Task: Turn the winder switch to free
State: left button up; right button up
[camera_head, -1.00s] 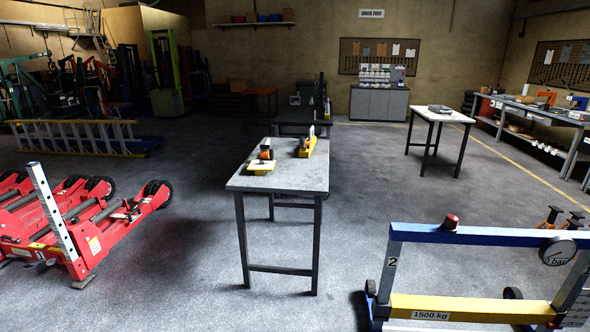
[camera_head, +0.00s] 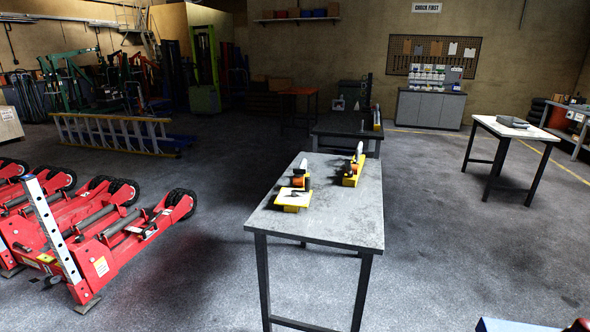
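A grey-topped table (camera_head: 330,220) with dark legs stands ahead of me, near the middle of the view. On its left side is a small device with a yellow plate (camera_head: 293,199) and an orange and white part (camera_head: 300,179) behind it. To its right is a second device with a yellow base (camera_head: 352,176) and a dark, white-tipped upper part. Both are too small to tell which bears the winder switch, and no switch setting can be read. Neither of my grippers is in view.
Red trolley jacks (camera_head: 100,240) with black wheels fill the left. A yellow ladder (camera_head: 115,134) lies behind them. A dark table (camera_head: 345,130) stands beyond the grey one, and a white-topped table (camera_head: 512,131) at the right. A blue corner (camera_head: 510,325) shows at bottom right. Open floor surrounds the grey table.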

aim_at(297, 172)
jog(key=u, duration=0.4)
jog(key=i, duration=1.15)
jog(key=z, duration=0.4)
jog(key=i, duration=0.85)
jog(key=z, duration=0.5)
